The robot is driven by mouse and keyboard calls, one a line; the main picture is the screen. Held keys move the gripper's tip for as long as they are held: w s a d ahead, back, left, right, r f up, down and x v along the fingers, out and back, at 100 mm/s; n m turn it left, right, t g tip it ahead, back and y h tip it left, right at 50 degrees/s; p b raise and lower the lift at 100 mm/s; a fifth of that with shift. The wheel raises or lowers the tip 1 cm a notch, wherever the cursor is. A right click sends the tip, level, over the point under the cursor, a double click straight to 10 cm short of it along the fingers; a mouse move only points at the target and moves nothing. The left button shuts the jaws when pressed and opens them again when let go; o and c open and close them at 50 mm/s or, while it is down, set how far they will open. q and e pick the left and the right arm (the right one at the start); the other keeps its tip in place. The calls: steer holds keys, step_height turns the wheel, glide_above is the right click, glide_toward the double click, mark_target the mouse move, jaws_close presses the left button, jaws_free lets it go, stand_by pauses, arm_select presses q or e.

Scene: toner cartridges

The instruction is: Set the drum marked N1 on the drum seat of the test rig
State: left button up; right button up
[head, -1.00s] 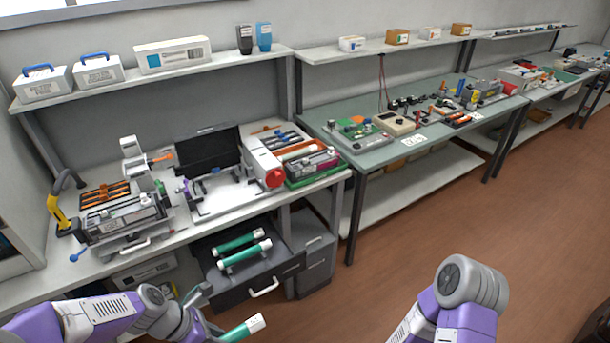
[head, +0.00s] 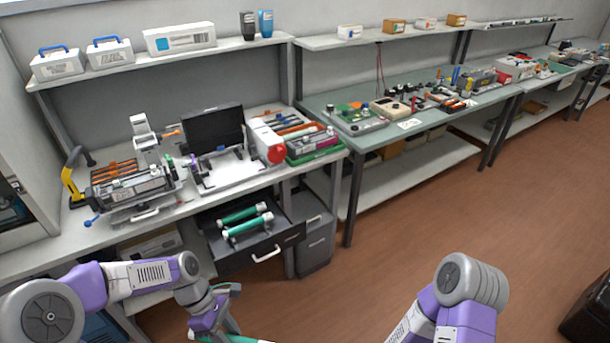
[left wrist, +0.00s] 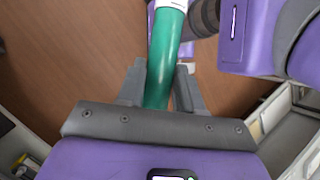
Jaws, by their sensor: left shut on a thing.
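My left gripper (left wrist: 160,85) is shut on a green drum (left wrist: 167,50) with a white end. In the head view this drum (head: 243,339) shows only as a green strip at the bottom edge, beside my left gripper (head: 225,330). No marking on it is readable. Two more green drums with white ends lie in the open drawer (head: 280,243) under the bench: a rear one (head: 243,213) and a front one (head: 247,228). A white-based device (head: 222,178) with a black upright panel stands on the bench; I cannot tell whether it is the test rig. My right gripper is out of view.
A grey machine (head: 130,193) with a yellow-handled tool (head: 72,180) beside it stands at the bench's left. A white unit with a red disc (head: 276,154) and a green tray (head: 318,155) stand to the right. The brown floor (head: 400,230) is clear before the benches.

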arm_select(q)
steer(key=w+f+m+g+y+b, duration=0.1)
steer(key=w+f+m+y+b, duration=0.5)
steer(key=m, duration=1.1)
steer(key=shift+w+d+f+g+y, duration=0.3)
steer(key=shift+w+f+y, duration=0.3)
steer(key=shift+f+y, duration=1.15)
steer(key=shift+f+h, duration=0.5)
steer(key=shift+h, duration=0.05)
steer(key=shift+d, duration=0.1)
